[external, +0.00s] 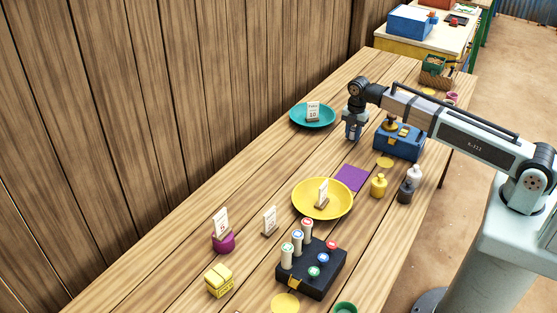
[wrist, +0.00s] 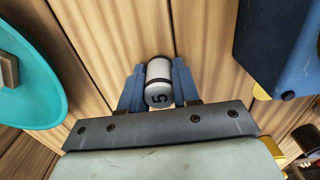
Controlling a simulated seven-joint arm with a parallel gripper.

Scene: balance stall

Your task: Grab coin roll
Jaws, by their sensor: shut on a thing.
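A pale cylinder with dark bands and a 5 on its end, which looks like the coin roll (wrist: 158,82), sits between the blue fingers of my gripper (wrist: 158,88) in the wrist view. The fingers touch it on both sides and are shut on it. In the external view my gripper (external: 353,133) points down over the wooden table, between the teal plate and the blue box. The cylinder is too small to make out there, and I cannot tell whether it touches the table.
The teal plate (external: 298,122) with a card lies left of my gripper. The blue box (external: 398,150) stands close on the right. A purple square (external: 351,178), a yellow plate (external: 308,205), small bottles (external: 379,186) and a black rack (external: 318,282) of pegs stand nearer the camera.

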